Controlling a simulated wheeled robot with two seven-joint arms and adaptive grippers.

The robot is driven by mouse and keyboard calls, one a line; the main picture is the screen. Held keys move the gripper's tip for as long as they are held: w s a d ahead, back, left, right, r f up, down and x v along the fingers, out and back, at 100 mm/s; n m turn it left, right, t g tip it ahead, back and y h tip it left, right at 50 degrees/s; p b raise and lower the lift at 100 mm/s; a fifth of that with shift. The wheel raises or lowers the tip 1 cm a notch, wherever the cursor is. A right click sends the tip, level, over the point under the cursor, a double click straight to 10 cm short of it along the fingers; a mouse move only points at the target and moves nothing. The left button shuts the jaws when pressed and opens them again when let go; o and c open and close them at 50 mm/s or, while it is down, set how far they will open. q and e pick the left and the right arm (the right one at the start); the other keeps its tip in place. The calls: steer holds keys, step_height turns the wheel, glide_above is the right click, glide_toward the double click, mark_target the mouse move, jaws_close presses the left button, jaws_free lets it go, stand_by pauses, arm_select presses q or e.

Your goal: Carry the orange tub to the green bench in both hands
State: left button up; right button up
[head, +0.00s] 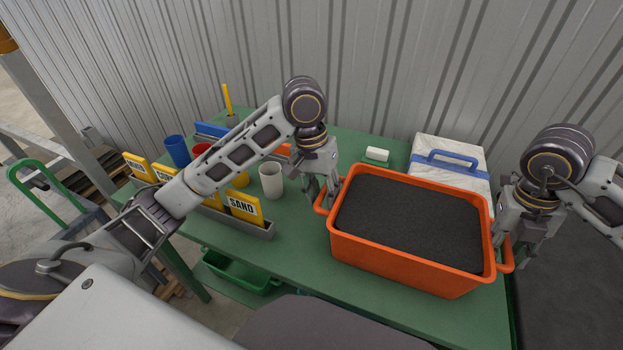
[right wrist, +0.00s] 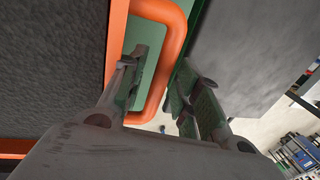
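The orange tub (head: 405,262), filled with dark granular material (head: 410,215), appears to rest on the right part of the green bench (head: 300,245). My left gripper (head: 323,200) is at the tub's left handle, its fingers apart. My right gripper (head: 510,255) is at the right handle. In the right wrist view the right gripper's (right wrist: 160,95) fingers are spread, one inside the handle loop and one outside the orange handle (right wrist: 176,50). I see a gap between the fingers and the bar. The left fingers' contact with their handle is too small to tell.
A corrugated wall closes the back.

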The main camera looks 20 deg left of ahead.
arm_select(q)
steer(key=shift+r, duration=0.2)
arm_select(e)
steer(key=shift+r, duration=0.2)
